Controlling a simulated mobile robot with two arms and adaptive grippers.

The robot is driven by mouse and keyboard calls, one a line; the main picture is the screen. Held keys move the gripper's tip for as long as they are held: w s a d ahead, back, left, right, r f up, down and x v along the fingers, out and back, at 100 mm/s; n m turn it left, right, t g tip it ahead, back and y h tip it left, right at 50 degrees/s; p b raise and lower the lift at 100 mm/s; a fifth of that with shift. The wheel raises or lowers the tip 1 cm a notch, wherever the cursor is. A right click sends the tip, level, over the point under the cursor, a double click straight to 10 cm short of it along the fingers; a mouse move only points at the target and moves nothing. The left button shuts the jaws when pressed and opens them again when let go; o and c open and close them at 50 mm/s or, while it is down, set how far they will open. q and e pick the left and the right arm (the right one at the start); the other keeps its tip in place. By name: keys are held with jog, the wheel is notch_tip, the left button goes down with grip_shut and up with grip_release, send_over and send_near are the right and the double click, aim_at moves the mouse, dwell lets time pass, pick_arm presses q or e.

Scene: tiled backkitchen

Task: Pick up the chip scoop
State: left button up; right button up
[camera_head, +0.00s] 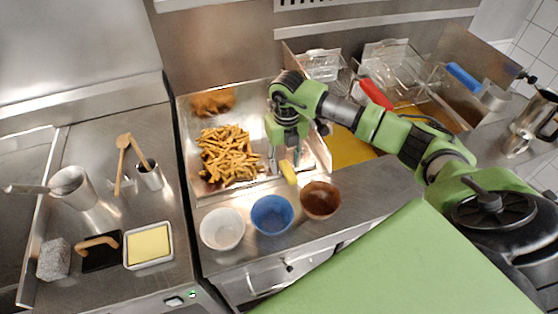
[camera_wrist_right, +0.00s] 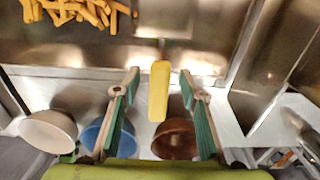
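The chip scoop shows as a yellow handle (camera_head: 288,172) at the front edge of the steel fry tray, just right of the chips. Its metal part is hard to make out against the steel. My right gripper (camera_head: 286,160) is above and beside the handle, pointing down. In the right wrist view, the yellow handle (camera_wrist_right: 159,92) lies between the two spread fingers (camera_wrist_right: 159,74), with a gap on each side. The gripper is open and holds nothing. My left gripper is not in view.
White (camera_head: 222,229), blue (camera_head: 272,215) and brown (camera_head: 320,200) bowls stand on the ledge in front of the tray. Chips (camera_head: 229,155) lie left of the gripper. Fryer baskets with red (camera_head: 376,95) and blue (camera_head: 464,77) handles are at the back right.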

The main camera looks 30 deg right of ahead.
grip_shut()
jog(key=shift+w, duration=0.1)
